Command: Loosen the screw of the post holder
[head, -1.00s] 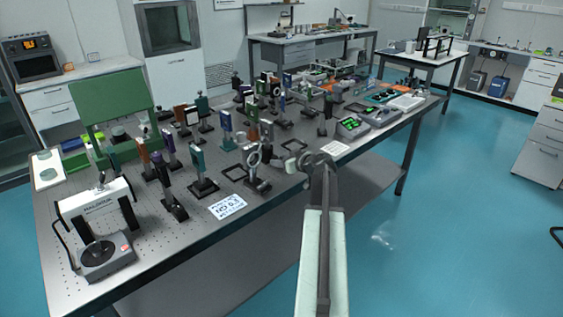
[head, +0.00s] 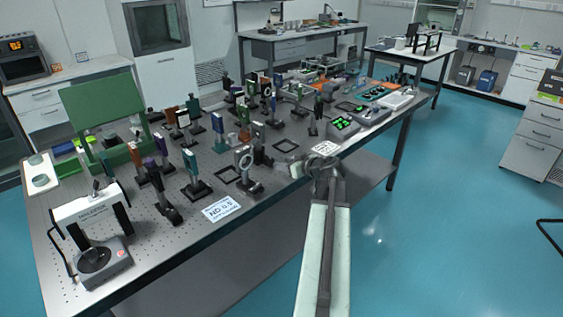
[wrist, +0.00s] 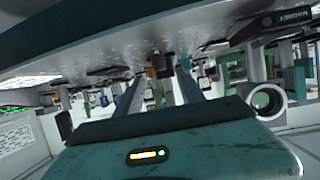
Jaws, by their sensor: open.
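Several optical mounts stand on posts on the optical table (head: 150,277). The one nearest my gripper carries a ring-shaped mount (head: 243,159) on a post holder with a dark base (head: 247,187) near the front edge. The ring-shaped thing at the right of the wrist view (wrist: 265,101) may be the same mount. The holder's screw is too small to make out. My gripper (head: 292,167) is open, at the table's front edge to the right of that post holder and apart from it. Its two fingers (wrist: 158,90) show in the wrist view with nothing visible between them.
A white printed card (head: 223,208) lies at the front edge, and an empty square frame (head: 227,174) lies behind it. A white-and-black instrument (head: 92,210) stands front left. Meters with green displays (head: 343,123) stand to the right. Blue floor is free at right.

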